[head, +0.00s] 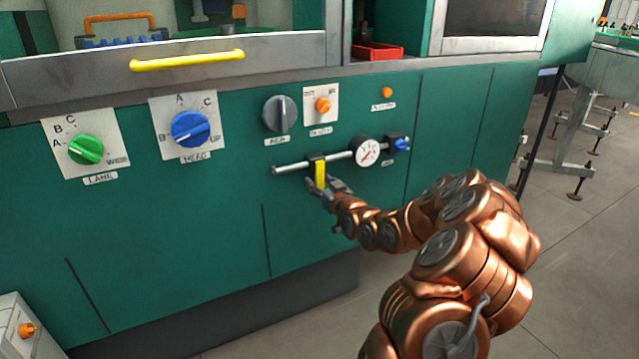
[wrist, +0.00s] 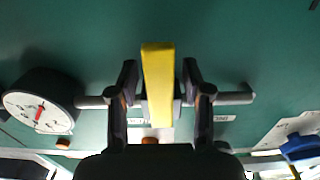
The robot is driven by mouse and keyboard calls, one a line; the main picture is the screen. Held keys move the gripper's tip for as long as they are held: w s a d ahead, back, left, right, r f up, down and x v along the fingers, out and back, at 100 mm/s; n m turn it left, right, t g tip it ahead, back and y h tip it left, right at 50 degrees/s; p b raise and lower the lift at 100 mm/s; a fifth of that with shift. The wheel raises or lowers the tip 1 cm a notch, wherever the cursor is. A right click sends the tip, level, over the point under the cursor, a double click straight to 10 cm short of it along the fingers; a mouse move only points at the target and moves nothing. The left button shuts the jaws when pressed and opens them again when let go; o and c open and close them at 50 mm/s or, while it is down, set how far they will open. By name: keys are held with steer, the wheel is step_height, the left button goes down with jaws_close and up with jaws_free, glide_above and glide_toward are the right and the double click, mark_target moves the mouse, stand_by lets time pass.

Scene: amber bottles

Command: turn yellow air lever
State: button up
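The yellow air lever (head: 320,173) hangs down from a valve on a thin grey pipe (head: 290,168) on the green machine front. It points straight down in the head view. In the wrist view, which is upside down, the lever (wrist: 158,85) stands in the middle of the picture. My gripper (head: 322,186) is at the lever, and in the wrist view my gripper (wrist: 159,78) has one finger on each side of it. The fingers are open, with a small gap showing on each side of the lever. The valve body is partly hidden behind the lever.
A pressure gauge (head: 367,151) and a blue knob (head: 401,144) sit on the pipe to the right. Above are a grey rotary knob (head: 280,113) and an orange button (head: 322,105). Green (head: 86,149) and blue (head: 190,129) selectors are left. A yellow handle (head: 187,60) crosses the drawer.

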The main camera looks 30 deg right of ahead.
jaws_close()
steer(key=shift+d, duration=0.1)
stand_by(0.6)
steer(key=shift+s+d+r+n+b, duration=0.1)
steer(key=shift+d+r+n+b, duration=1.1)
steer(key=shift+n, duration=1.8)
steer(key=shift+s+d+r+n+b, duration=0.1)
steer(key=shift+d+r+n+b, duration=0.4)
steer(key=shift+n+b, duration=1.9)
steer(key=shift+s+d+r+n+b, duration=0.1)
steer(key=shift+d+r+n+b, duration=0.75)
steer(key=shift+n, duration=2.75)
steer(key=shift+a+r, duration=0.1)
steer(key=shift+o, duration=0.8)
jaws_free()
